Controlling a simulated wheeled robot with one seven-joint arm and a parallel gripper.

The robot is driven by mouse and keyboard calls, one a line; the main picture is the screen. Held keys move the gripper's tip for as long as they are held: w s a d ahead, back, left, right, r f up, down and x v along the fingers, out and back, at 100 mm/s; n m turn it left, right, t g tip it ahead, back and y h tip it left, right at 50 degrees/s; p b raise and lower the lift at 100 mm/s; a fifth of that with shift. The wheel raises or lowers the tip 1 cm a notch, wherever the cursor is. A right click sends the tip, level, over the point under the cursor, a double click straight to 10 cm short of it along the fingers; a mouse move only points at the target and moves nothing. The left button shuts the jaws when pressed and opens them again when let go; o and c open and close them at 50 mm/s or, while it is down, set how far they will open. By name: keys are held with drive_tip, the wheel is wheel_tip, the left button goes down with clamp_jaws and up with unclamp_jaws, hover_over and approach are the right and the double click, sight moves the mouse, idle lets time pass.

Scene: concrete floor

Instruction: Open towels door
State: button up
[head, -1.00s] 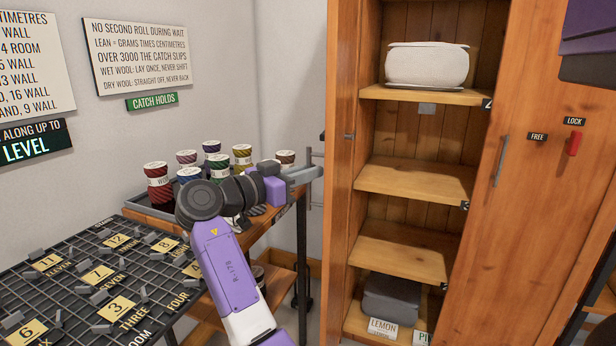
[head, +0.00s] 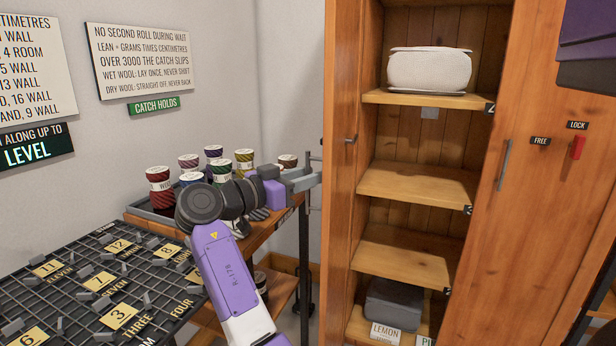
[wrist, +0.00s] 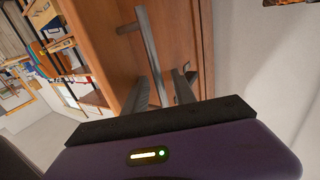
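The wooden cabinet stands at the right in the head view. Its left door (head: 340,210) is swung open and seen nearly edge-on; its right door (head: 485,255) is closed, with a vertical grey handle (head: 503,165). I cannot read which door is marked towels. My gripper (head: 308,178) is at the outer side of the left door, by its grey bar handle. In the wrist view the bar handle (wrist: 150,50) runs down toward the space between my fingers (wrist: 160,93). The fingers are apart, with a gap beside the bar; contact is unclear.
Open shelves (head: 415,182) hold a white bundle (head: 429,70) and a grey folded bundle (head: 393,303). A red slider (head: 578,147) sits under LOCK, beside FREE.

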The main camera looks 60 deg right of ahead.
drive_tip(key=v, duration=0.7)
drive_tip(key=shift+a, duration=0.35)
drive_tip(key=shift+w, duration=0.15)
